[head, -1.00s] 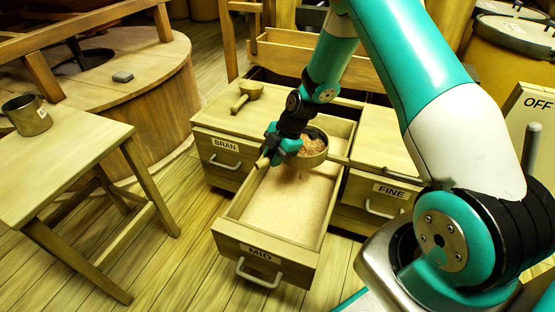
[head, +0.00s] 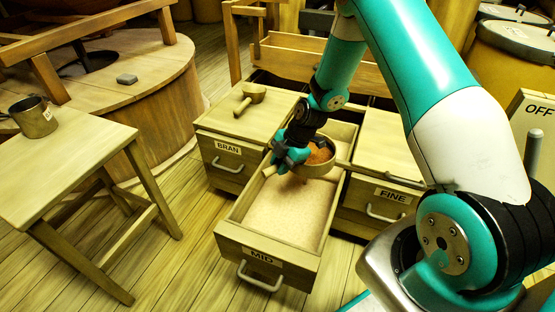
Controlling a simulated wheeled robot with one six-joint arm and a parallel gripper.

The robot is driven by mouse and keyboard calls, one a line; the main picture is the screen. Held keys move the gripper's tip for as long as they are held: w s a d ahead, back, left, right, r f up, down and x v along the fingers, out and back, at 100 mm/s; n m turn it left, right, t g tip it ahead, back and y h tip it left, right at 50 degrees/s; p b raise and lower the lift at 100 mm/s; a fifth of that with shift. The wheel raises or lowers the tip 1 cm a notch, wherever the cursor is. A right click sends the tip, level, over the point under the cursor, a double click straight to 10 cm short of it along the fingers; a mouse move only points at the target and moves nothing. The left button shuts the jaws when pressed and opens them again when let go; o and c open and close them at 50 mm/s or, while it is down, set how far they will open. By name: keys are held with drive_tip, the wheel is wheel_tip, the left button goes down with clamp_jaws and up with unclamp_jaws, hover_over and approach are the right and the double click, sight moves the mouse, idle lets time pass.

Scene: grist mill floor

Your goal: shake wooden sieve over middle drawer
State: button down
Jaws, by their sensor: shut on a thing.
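The round wooden sieve (head: 318,170) is held above the open middle drawer (head: 262,240), which is labelled MID. Reddish-brown meal lies in the sieve, and a little seems to fall below it. My gripper (head: 277,166) is shut on the sieve's handle at its left side. Pale meal (head: 287,212) covers the drawer's floor.
The shut BRAN drawer (head: 226,165) is left of the open drawer, and the FINE drawer (head: 383,201) is right. A metal mug (head: 34,117) stands on a stool (head: 75,165).

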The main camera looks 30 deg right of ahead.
drive_tip(key=shift+w, duration=0.35)
drive_tip(key=shift+s, duration=0.35)
idle(0.8)
drive_tip(key=shift+w, duration=0.15)
drive_tip(key=shift+p, duration=0.35)
drive_tip(key=shift+r, duration=0.1)
